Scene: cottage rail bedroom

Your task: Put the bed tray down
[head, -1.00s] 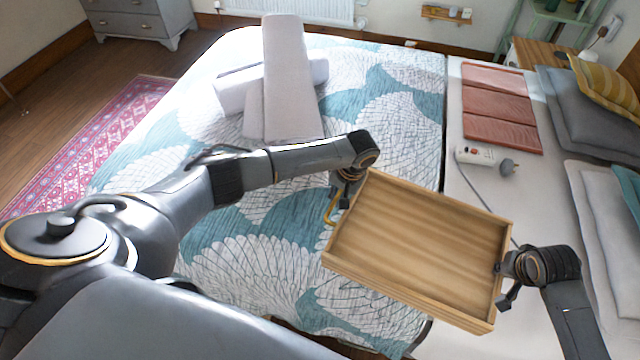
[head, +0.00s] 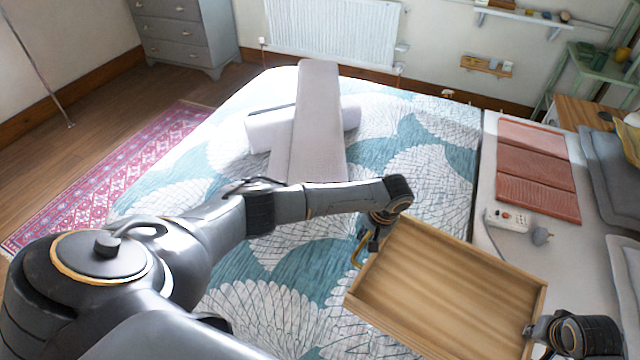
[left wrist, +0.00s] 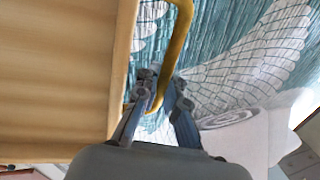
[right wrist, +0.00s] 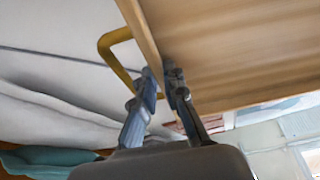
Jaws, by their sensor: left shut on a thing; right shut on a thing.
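The bed tray (head: 440,290) is a shallow wooden box with low walls, empty inside, in the lower right of the head view. It appears over the right part of the patterned bed cover; whether it touches the bed is unclear. My left gripper (head: 370,238) is at the tray's left side. In the left wrist view its fingers (left wrist: 162,103) are shut on a brass-yellow handle (left wrist: 174,48) beside the tray wall. My right gripper (head: 537,334) is at the tray's right side. In the right wrist view its fingers (right wrist: 163,85) close at the tray's end, by another yellow handle (right wrist: 112,58).
The bed (head: 265,240) has a teal and white cover. The cover's middle is clear.

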